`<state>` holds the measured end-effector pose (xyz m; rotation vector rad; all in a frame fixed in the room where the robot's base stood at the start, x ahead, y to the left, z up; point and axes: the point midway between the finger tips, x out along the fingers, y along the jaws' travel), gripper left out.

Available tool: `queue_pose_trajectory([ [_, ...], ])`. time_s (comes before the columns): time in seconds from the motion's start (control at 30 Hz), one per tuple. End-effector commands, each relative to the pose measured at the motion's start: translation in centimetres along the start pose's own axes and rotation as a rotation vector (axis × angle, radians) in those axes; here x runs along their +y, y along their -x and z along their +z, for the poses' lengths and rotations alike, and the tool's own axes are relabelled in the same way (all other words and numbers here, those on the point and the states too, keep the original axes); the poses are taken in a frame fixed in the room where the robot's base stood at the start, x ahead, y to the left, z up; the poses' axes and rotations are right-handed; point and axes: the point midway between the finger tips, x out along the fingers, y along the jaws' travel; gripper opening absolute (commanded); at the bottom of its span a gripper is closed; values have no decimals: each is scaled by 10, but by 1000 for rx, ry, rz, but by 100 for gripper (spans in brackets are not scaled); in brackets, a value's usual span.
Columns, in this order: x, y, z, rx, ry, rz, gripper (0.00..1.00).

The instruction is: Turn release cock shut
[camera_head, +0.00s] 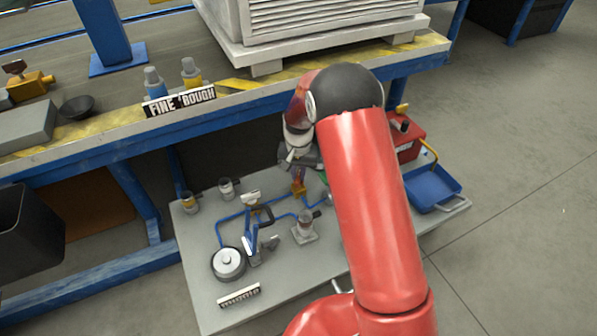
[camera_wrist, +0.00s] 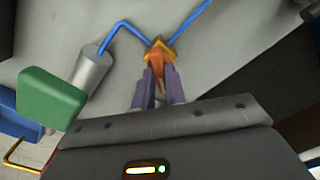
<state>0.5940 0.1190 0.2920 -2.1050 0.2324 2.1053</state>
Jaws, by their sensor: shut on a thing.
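A small brass-coloured cock with an orange lever (camera_wrist: 160,56) sits on the blue pipe line in the wrist view. It also shows on the grey bench in the head view (camera_head: 298,187), just below my gripper. My gripper (camera_wrist: 160,84) is shut on the orange lever, with one purple finger on each side of it. The lever points towards my gripper's palm, across the pipe. In the head view my red arm covers part of the bench, and the fingertips are hard to make out.
A grey cylinder (camera_wrist: 92,68) with a green block (camera_wrist: 52,98) stands close left of the fingers in the wrist view. Blue pipes, a round gauge (camera_head: 228,264) and other fittings crowd the bench. A blue tray (camera_head: 432,188) and red box (camera_head: 407,140) are to the right.

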Motion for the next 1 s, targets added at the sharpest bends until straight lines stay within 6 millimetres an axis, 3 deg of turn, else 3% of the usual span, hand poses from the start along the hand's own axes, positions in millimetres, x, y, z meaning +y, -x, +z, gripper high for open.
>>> queue_pose_trajectory([
  [0.6,-1,1,0,0,-581,1,0],
  [1.0,0,1,0,0,-864,1,0],
])
